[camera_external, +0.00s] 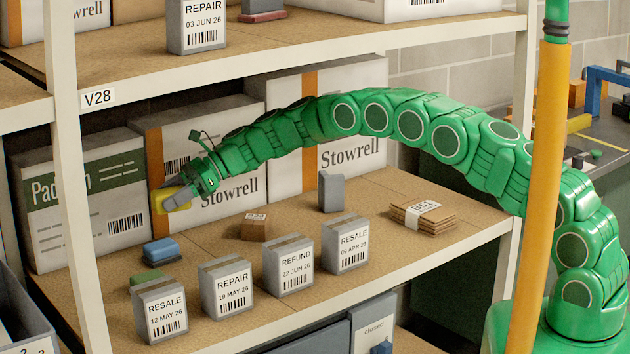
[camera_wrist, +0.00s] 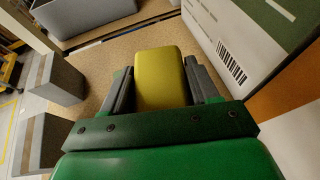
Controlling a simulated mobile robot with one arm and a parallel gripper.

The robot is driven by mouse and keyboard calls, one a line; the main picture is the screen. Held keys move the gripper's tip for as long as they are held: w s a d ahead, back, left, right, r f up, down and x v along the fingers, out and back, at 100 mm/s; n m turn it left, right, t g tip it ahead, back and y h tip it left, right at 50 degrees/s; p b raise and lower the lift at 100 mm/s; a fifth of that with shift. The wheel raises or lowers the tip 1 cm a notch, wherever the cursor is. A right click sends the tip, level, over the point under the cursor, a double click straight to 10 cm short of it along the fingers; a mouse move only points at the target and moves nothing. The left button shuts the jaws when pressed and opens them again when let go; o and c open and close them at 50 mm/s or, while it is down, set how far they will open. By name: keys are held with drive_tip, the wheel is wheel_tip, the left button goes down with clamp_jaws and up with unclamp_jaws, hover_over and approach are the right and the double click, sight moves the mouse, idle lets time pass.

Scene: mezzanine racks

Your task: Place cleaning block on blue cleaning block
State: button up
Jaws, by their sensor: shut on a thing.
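My gripper (camera_external: 176,198) is shut on a yellow cleaning block (camera_external: 162,199) and holds it above the shelf, in front of the large cartons. In the wrist view the yellow block (camera_wrist: 160,78) sits between the two fingers of my gripper (camera_wrist: 160,90). The blue cleaning block (camera_external: 160,250) lies on the shelf, below the held block and apart from it in the external view. The blue block does not show in the wrist view; the held block and gripper may hide it.
A green block (camera_external: 148,279) lies just in front of the blue one. Several grey labelled boxes, including one marked Repair (camera_external: 227,287), line the shelf front. Large cartons (camera_external: 85,205) stand behind. A rack post (camera_external: 78,200) rises at left. A small brown box (camera_external: 254,227) stands to the right.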

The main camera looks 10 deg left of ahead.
sight(161, 244)
drive_tip(key=shift+w+a+f+m+t+y, duration=0.3)
drive_tip(key=shift+a+f, duration=0.4)
drive_tip(key=shift+f, duration=0.9)
drive_tip(key=shift+w+a+f+m+t+y, duration=0.1)
drive_tip(key=shift+w+a+f+m+t, duration=0.45)
drive_tip(key=shift+f, duration=1)
drive_tip(key=shift+w+a+f+m+t+y, duration=0.1)
drive_tip(key=shift+a+f+t+y, duration=0.15)
drive_tip(key=shift+a+f, duration=0.95)
drive_tip(key=shift+d+f, duration=0.4)
drive_tip(key=shift+f, duration=0.2)
drive_tip(key=o, duration=1.1)
drive_tip(key=shift+r, duration=0.1)
drive_tip(key=shift+d+r, duration=0.1)
drive_tip(key=shift+v, duration=5.9)
drive_tip(key=shift+w, duration=0.1)
